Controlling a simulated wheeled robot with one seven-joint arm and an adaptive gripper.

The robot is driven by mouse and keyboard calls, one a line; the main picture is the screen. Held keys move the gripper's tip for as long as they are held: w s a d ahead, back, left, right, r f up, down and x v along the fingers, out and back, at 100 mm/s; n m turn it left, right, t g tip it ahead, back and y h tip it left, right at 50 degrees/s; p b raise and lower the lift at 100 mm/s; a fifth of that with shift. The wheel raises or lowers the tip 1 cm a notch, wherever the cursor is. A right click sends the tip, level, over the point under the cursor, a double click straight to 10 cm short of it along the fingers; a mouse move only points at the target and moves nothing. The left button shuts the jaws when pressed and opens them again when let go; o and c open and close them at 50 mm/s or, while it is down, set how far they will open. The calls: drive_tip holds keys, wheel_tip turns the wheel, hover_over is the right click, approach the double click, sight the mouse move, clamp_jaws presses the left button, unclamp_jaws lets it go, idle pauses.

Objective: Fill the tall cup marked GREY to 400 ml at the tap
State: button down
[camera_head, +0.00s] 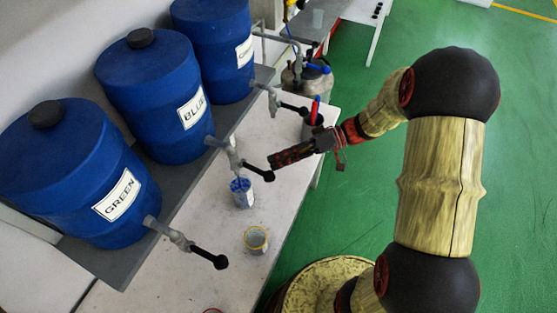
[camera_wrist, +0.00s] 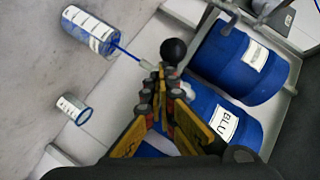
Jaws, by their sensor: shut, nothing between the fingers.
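A tall clear cup (camera_head: 243,193) with blue in it stands on the bench below the BLUE barrel's tap (camera_head: 222,147). It also shows in the wrist view (camera_wrist: 90,33), where a blue stream runs between it and the tap's pale outlet (camera_wrist: 149,64). I cannot read its marking or level. A shorter cup (camera_head: 256,240) stands nearer on the bench; it also shows in the wrist view (camera_wrist: 72,109). My gripper (camera_head: 276,162) is shut and empty beside the tap's black ball handle (camera_head: 268,176). In the wrist view the ball (camera_wrist: 173,50) is just beyond my fingertips (camera_wrist: 160,77); contact is unclear.
Blue barrels labelled GREEN (camera_head: 75,175) and BLUE (camera_head: 155,95) stand on a grey shelf (camera_head: 120,262). A third barrel (camera_head: 214,45) behind them has a hard-to-read label. The GREEN tap handle (camera_head: 213,259) juts over the bench (camera_head: 205,290). A metal vessel (camera_head: 306,80) stands behind.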

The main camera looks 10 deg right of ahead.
drive_tip(key=w+d+r+p, duration=0.1)
drive_tip(key=w+d+r, duration=0.2)
drive_tip(key=d+r, duration=0.4)
drive_tip(key=d, duration=0.3)
drive_tip(key=shift+d, duration=0.3)
drive_tip(key=shift+w, duration=0.1)
idle(0.5)
